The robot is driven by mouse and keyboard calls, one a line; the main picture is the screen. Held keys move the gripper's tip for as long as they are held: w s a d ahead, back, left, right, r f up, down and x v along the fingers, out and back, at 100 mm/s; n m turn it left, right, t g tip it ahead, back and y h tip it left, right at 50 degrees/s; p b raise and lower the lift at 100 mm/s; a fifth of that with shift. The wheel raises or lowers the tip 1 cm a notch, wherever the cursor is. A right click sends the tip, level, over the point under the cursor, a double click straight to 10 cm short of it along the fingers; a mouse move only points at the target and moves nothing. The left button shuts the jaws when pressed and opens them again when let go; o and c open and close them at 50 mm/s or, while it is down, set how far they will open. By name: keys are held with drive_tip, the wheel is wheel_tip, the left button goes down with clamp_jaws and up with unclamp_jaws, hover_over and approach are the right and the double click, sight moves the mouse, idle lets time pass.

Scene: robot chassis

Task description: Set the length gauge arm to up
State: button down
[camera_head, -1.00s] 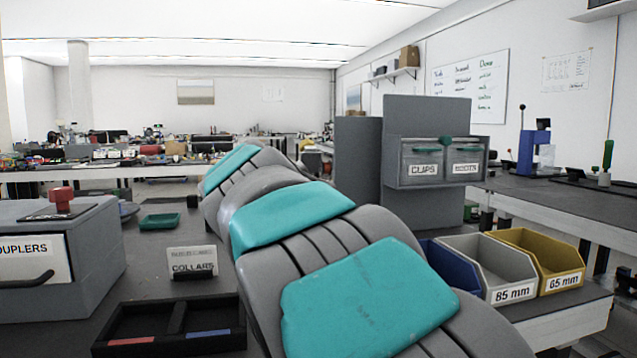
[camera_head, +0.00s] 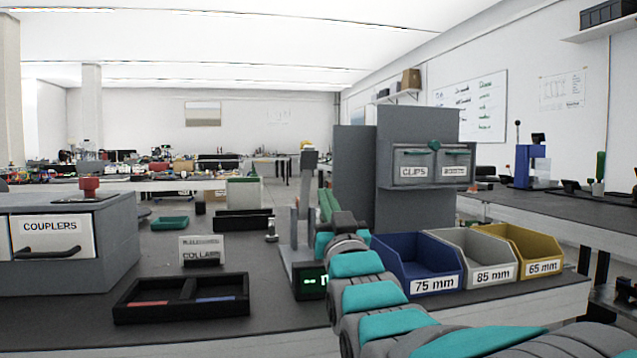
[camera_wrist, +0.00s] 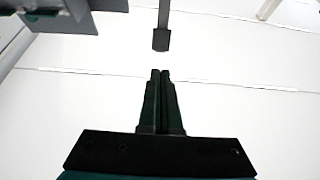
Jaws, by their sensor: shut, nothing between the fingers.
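The length gauge (camera_head: 287,262) stands on the bench in the middle of the head view, with a lit green display at its front, partly covered by my arm. Its grey arm (camera_head: 304,195) rises nearly upright and ends in a grey block at the top. My gripper (camera_head: 327,200) is just right of the gauge arm, partly hidden by my own wrist. In the wrist view my gripper (camera_wrist: 160,74) is shut and empty. A dark bar with a block end (camera_wrist: 161,40), apparently the gauge arm, is just beyond the fingertips, with a visible gap in the picture.
Blue (camera_head: 418,268), grey (camera_head: 478,260) and yellow (camera_head: 527,250) bins stand right of my arm. A grey panel with clip drawers (camera_head: 432,165) stands behind. Left are a black divided tray (camera_head: 182,299), a collars sign (camera_head: 201,249) and a couplers drawer unit (camera_head: 60,245).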

sight(310, 154)
drive_tip(key=x, duration=1.3)
drive_tip(key=shift+w+a+r, duration=0.1)
drive_tip(key=shift+w+a, duration=0.05)
drive_tip(key=shift+w, duration=0.15)
drive_tip(key=shift+r, duration=0.15)
drive_tip(key=shift+w+a+r+g+p, duration=0.1)
drive_tip(key=shift+w+r+g+p, duration=0.2)
drive_tip(key=shift+w+r+p, duration=0.2)
drive_tip(key=shift+w+a+r+g+h+p, duration=0.15)
drive_tip(key=shift+w+r+g+h+p, duration=0.15)
drive_tip(key=shift+w+r+g+p, duration=0.15)
drive_tip(key=shift+w+a+f+g, duration=0.15)
drive_tip(key=shift+w+g, duration=0.2)
drive_tip(key=shift+w, duration=0.2)
